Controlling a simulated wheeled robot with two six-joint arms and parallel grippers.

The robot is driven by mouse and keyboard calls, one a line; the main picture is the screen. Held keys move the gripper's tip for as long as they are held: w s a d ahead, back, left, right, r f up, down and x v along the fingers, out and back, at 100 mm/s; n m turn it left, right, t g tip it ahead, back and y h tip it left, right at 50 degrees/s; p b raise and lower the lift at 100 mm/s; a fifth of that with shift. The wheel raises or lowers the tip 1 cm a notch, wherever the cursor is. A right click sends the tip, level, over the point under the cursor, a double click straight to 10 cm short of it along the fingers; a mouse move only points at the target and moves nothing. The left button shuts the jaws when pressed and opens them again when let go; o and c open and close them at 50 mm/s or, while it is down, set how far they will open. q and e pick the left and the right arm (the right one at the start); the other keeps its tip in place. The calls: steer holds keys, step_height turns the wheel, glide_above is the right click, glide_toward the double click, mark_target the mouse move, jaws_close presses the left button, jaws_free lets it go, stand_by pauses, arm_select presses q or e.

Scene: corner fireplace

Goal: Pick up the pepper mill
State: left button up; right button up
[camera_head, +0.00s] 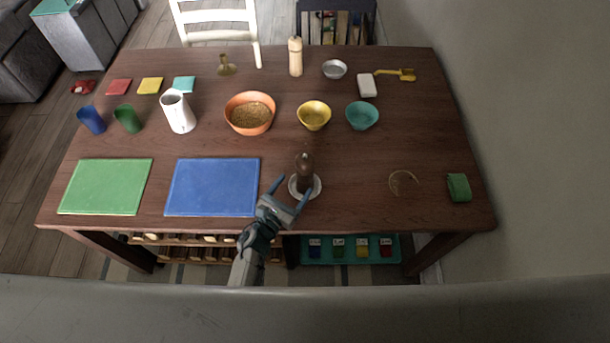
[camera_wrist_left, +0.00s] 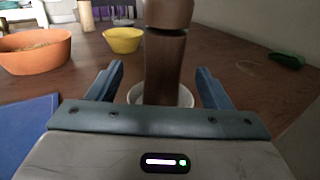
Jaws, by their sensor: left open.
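The pepper mill (camera_head: 305,172) is dark brown and stands upright on a small white saucer (camera_head: 293,189) near the front middle of the table. It also shows close up in the left wrist view (camera_wrist_left: 165,65), its top cut off by the frame. My left gripper (camera_head: 289,191) is open at the saucer's front left. In the left wrist view its two blue fingers (camera_wrist_left: 159,88) point toward the mill, one on each side, with gaps between them and the mill. My right gripper is in neither view.
A blue mat (camera_head: 212,187) lies left of the saucer. An orange bowl (camera_head: 250,113) of grain, a yellow bowl (camera_head: 314,115) and a teal bowl (camera_head: 362,115) stand behind. A clear ring-like item (camera_head: 403,183) and green block (camera_head: 459,187) lie right. The table between is clear.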

mark_target(301, 180)
arm_select(q)
steer(key=shift+w+d, duration=0.35)
steer(key=shift+w, duration=0.3)
steer(key=shift+w+d+r+p, duration=0.15)
steer(key=shift+w+d+p, duration=0.05)
steer(key=shift+p, duration=0.2)
steer(key=p+x, duration=0.1)
steer(key=x, duration=0.3)
steer(key=shift+s+d+r+p, duration=0.1)
steer(key=shift+s+d+p, duration=0.1)
steer(key=shift+p, duration=0.15)
steer(key=shift+w+d, duration=0.15)
steer(key=shift+w, duration=0.15)
steer(key=shift+s, duration=0.1)
steer(key=c, duration=1.3)
